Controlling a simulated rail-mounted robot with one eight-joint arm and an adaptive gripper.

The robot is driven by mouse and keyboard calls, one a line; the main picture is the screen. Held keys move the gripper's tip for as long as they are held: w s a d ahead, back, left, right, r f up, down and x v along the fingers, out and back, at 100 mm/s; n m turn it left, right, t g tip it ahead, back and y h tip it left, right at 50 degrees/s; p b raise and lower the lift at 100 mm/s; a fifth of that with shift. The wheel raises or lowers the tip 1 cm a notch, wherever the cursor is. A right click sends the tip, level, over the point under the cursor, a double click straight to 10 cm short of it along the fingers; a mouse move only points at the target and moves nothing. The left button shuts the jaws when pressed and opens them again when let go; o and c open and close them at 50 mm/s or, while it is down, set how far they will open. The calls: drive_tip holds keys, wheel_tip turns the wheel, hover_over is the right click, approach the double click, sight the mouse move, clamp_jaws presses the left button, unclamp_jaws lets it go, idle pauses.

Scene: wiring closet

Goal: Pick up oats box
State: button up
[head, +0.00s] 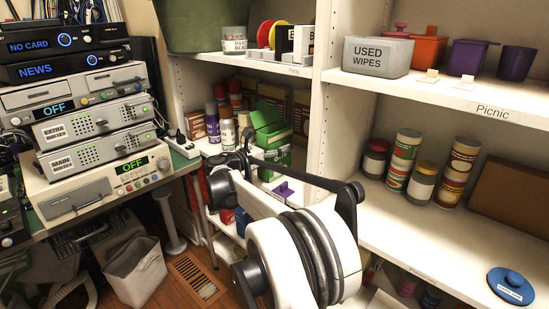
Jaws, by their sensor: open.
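No box has a readable oats label, so I cannot tell which one is the oats box. A green box (277,157) with its flaps up stands on the left middle shelf, partly behind my arm. Brown boxes (300,112) stand behind it, and a small red-brown box (197,127) is at the shelf's left end. My gripper (240,158) is dark and small, in front of this shelf, left of the green box. It is open. Its fingertips are hard to make out, and I see nothing held.
Spray cans (212,122) stand left of the green box. Several jars and cans (406,158) and a brown board (512,198) are on the right shelf, its front clear except a blue lid (511,286). Stacked electronics (95,130) and a white bin (136,270) are at left.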

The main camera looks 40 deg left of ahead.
drive_tip(key=c, duration=1.3)
